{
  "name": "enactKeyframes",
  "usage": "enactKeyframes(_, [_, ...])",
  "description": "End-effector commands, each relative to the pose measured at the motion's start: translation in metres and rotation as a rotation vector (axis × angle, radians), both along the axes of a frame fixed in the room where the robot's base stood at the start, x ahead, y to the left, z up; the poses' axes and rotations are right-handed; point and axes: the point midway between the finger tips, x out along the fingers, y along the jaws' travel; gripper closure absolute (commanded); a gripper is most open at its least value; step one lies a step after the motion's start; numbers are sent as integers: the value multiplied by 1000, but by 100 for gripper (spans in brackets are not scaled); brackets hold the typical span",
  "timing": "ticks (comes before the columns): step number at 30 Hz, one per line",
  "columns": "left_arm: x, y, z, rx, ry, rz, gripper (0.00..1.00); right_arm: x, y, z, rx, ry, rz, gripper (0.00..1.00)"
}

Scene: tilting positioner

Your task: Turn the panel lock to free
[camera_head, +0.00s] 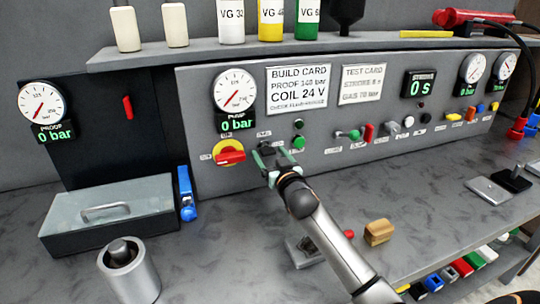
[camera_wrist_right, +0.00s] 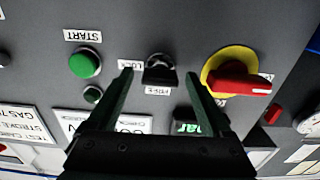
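The panel lock is a small black knob (camera_wrist_right: 159,70) on the grey panel in the right wrist view. A "LOCK" label is at its left and another label, seemingly "FREE", below it. Its exact pointing direction is hard to tell. In the head view the knob is largely hidden behind my right gripper (camera_head: 277,158), which is at the panel face. In the right wrist view my right gripper (camera_wrist_right: 158,95) is open, with one green finger on either side of the knob and visible gaps between. My left gripper is not in view.
A red handle on a yellow disc (camera_head: 230,153) sits just left of the gripper, and a green START button (camera_head: 299,143) just right. A lidded grey box (camera_head: 110,215), a metal cylinder (camera_head: 128,270) and a wooden block (camera_head: 378,232) stand on the bench.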

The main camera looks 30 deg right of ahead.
Motion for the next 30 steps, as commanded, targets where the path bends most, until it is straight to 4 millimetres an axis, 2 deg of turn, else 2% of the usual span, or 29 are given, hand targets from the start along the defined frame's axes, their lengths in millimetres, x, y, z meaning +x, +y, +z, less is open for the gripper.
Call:
enactKeyframes(2, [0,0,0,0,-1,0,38,0,0,0,0,0,0,26])
enactKeyframes(21, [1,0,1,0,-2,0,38,0,0,0,0,1,0,98])
enactKeyframes(30, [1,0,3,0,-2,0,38,0,0,0,-29,8,0,100])
